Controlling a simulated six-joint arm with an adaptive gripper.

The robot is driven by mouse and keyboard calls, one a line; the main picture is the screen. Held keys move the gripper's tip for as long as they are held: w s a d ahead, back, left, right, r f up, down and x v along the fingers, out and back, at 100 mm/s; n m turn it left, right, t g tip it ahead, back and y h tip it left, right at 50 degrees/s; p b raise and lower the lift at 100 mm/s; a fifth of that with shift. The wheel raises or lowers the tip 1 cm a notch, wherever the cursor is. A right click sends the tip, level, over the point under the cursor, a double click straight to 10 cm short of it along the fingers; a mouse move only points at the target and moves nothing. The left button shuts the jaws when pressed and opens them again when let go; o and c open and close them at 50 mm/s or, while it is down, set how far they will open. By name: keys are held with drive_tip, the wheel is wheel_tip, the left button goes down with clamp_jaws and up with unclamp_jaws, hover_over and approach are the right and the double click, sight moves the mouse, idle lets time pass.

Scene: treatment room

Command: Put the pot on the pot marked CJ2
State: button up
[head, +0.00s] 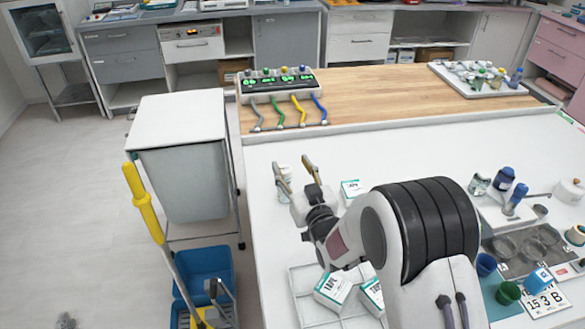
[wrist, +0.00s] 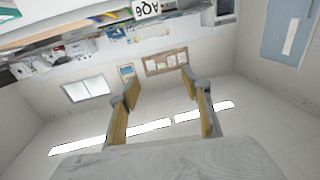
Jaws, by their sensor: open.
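My gripper (head: 294,166) is open and empty over the left part of the white bench, its two tan fingers apart and pointing up and away. In the wrist view my gripper (wrist: 160,82) also shows open with nothing between the fingers. A small white pot (head: 286,173) with a dark label stands on the bench behind the left finger, partly hidden by it. Another white pot (head: 570,190) stands at the right edge of the bench. I cannot read the mark CJ2 on any pot.
A small white box (head: 352,188) stands right of my gripper. Labelled boxes (head: 333,290) lie in a white tray in front. Blue-topped items (head: 505,179) and cups (head: 508,292) crowd the right. A device with coloured leads (head: 280,84) stands at the back. The bench's middle is clear.

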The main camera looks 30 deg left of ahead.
idle(0.3)
drive_tip(key=w+d+r+m+h, duration=0.1)
drive_tip(key=w+d+r+h, duration=0.15)
drive_tip(key=d, duration=0.35)
drive_tip(key=w+d+r+m+t+h, duration=0.1)
drive_tip(key=w+d+r, duration=0.1)
drive_tip(key=d+r, duration=0.25)
drive_tip(key=w+d+r+m+h, duration=0.1)
drive_tip(key=w+d+r+h, duration=0.1)
drive_tip(key=d, duration=0.4)
drive_tip(key=s+d+r+m+h, duration=0.1)
drive_tip(key=s+d+r+h, duration=0.1)
drive_tip(key=d, duration=0.7)
drive_tip(key=s+d+r+m+h, duration=0.2)
drive_tip(key=d+r+h, duration=0.1)
drive_tip(key=d, duration=0.7)
drive_tip(key=s+d+m+g+h, duration=0.2)
drive_tip(key=s+d+g+h, duration=0.1)
drive_tip(key=s+d, duration=1.1)
drive_tip(key=s+d+f+m+g, duration=0.1)
drive_tip(key=s+d, duration=0.1)
drive_tip(key=s, duration=0.3)
drive_tip(key=s+d+f+m+g+h, duration=0.1)
drive_tip(key=s+d, duration=0.2)
drive_tip(key=s, duration=0.3)
drive_tip(key=s+d+f+g, duration=0.1)
drive_tip(key=s+d, duration=0.1)
drive_tip(key=s, duration=0.4)
drive_tip(key=shift+d+m, duration=0.25)
drive_tip(key=shift+m, duration=0.15)
